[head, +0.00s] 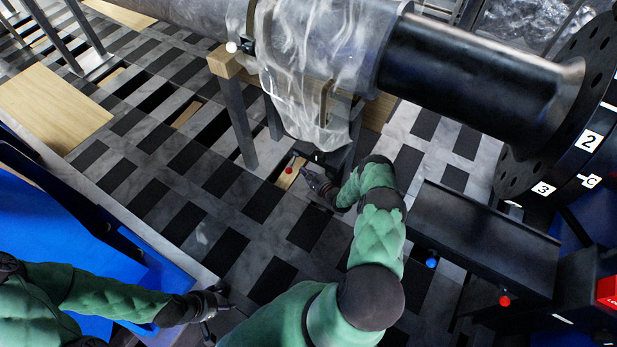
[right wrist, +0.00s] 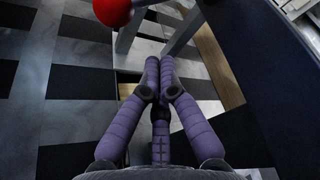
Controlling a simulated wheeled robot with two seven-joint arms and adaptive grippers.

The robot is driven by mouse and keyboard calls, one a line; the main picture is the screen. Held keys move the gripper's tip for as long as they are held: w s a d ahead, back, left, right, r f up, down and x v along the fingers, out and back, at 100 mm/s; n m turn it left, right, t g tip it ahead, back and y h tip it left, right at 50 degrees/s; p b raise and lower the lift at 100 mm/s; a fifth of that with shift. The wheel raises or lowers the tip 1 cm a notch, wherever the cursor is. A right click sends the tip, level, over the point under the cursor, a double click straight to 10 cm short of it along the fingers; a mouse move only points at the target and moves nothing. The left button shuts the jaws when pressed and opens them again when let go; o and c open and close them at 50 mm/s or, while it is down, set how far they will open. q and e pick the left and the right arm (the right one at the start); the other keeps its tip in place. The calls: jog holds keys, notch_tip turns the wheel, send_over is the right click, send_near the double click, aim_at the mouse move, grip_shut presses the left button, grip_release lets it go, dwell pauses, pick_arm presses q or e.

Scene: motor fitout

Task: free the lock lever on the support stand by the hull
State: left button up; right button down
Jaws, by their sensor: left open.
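A lock lever with a red ball knob (head: 289,170) sits low on the support stand (head: 240,120), under the plastic-wrapped hull. The red knob also shows at the top edge of the right wrist view (right wrist: 112,11). My right gripper (head: 309,178) is just right of the knob and apart from it. In the right wrist view its purple fingers (right wrist: 160,65) meet at the tips with nothing visible between them; the knob is beyond them, to the upper left. My left gripper (head: 218,304) is open and empty at the lower left, far from the stand.
The grey hull (head: 190,15) and a black cylinder (head: 470,75) run overhead beside a large flange (head: 510,160). A dark beam (head: 485,235) with blue (head: 431,262) and red (head: 504,300) knobs stands at right. A blue surface (head: 45,230) lies left. Checkered floor is open between.

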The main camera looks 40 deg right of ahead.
aim_at(292, 164)
jog(key=shift+w+a+r+b, duration=0.25)
jog(key=shift+w+a+b, duration=0.2)
jog(key=shift+w+a, duration=0.3)
jog(key=shift+w+a+r+b, duration=0.25)
jog(key=shift+w+a+b, duration=0.15)
jog(key=shift+w+a, duration=0.3)
jog(key=shift+s+a, duration=0.1)
jog(key=shift+a, duration=0.05)
